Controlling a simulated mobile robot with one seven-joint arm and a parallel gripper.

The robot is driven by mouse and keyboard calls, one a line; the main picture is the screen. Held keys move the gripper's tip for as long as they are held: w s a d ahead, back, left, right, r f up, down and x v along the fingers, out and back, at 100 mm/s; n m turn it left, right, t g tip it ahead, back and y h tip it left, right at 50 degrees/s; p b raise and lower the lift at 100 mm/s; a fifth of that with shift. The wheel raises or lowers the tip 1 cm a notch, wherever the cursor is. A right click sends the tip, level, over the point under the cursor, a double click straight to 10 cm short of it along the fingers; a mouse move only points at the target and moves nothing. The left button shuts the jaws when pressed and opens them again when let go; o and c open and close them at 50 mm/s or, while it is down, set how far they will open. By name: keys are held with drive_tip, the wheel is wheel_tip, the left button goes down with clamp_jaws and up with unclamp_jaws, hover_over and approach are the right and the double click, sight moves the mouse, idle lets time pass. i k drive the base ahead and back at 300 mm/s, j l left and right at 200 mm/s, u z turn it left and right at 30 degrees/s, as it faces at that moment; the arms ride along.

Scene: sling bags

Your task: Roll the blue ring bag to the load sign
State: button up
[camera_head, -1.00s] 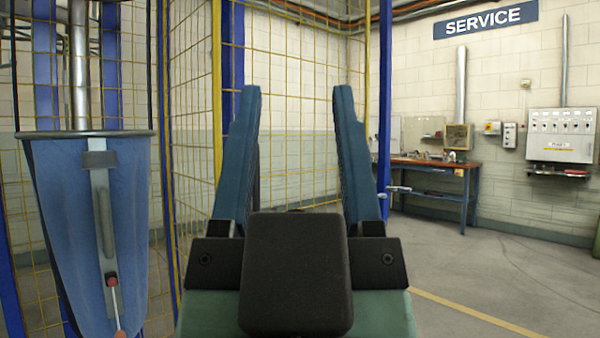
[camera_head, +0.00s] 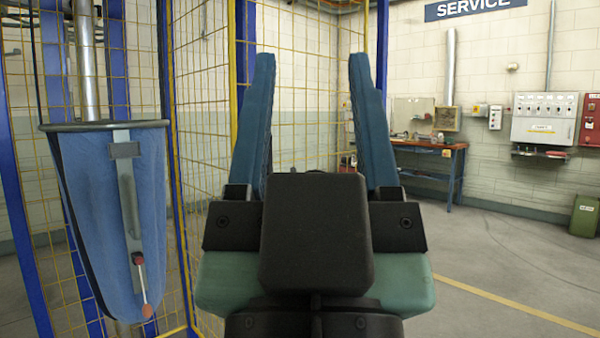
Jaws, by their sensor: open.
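The blue ring bag (camera_head: 95,200) hangs at the left of the view, with a dark ring round its open top. A grey strap runs down its front to a small dark fitting with a red-tipped pull cord. My gripper (camera_head: 312,70) is in the middle of the view, its two blue fingers pointing up and wide apart with nothing between them. It is to the right of the bag and apart from it. No load sign shows; the only readable sign is a blue SERVICE sign (camera_head: 475,8) on the back wall.
A yellow mesh fence (camera_head: 205,130) with blue posts stands behind the bag and gripper. A workbench (camera_head: 430,150), a control panel (camera_head: 540,125) and a green bin (camera_head: 584,215) are along the back wall. The floor at right is open, with a yellow line (camera_head: 500,300).

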sight(111, 174)
drive_tip(key=i+j, duration=0.35)
drive_tip(key=i, duration=0.15)
drive_tip(key=i+j+z, duration=0.15)
drive_tip(key=i+j, duration=0.2)
drive_tip(key=i, duration=0.2)
